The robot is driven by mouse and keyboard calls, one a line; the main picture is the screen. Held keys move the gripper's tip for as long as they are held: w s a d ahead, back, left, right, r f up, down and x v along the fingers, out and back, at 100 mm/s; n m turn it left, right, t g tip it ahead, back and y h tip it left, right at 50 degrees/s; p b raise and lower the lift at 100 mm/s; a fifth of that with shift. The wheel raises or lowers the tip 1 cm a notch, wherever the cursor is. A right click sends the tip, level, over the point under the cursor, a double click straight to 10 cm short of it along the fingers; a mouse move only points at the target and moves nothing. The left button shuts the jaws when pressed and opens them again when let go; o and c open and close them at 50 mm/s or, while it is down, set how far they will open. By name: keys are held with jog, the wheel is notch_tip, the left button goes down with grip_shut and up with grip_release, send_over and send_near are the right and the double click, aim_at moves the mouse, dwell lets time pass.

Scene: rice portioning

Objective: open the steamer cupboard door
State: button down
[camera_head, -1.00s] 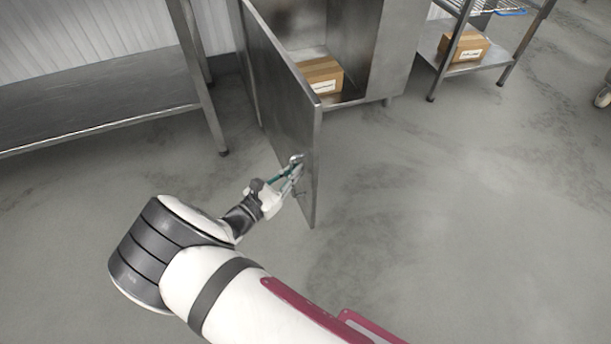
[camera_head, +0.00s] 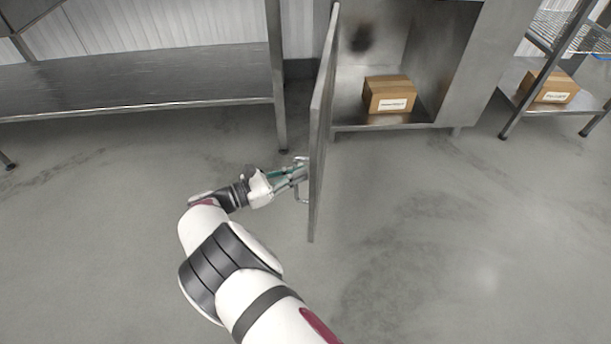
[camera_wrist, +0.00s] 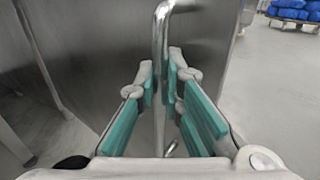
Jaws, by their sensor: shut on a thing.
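The steamer cupboard door (camera_head: 321,130) stands wide open, seen nearly edge-on in the head view, swung out toward me from the cupboard (camera_head: 468,75). Its metal bar handle (camera_head: 303,196) is on the door's left-facing side near the free edge. My gripper (camera_head: 297,172) is at that handle, left of the door. In the wrist view the handle (camera_wrist: 160,40) runs upright between the green-padded fingers of my gripper (camera_wrist: 162,82), and the door face (camera_wrist: 100,50) fills the left and middle. My gripper is shut on the handle.
A cardboard box (camera_head: 389,94) sits on the cupboard floor. A steel table (camera_head: 140,82) with a low shelf stands left of the door. A rack (camera_head: 520,95) on the right holds another box (camera_head: 548,87). The floor in front is clear.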

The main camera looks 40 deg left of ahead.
jog(key=shift+s+a+f, duration=0.15)
jog(key=shift+s+a, duration=0.05)
jog(key=shift+s, duration=0.2)
jog(key=c, duration=1.7)
grip_release()
jog(key=shift+w, duration=0.15)
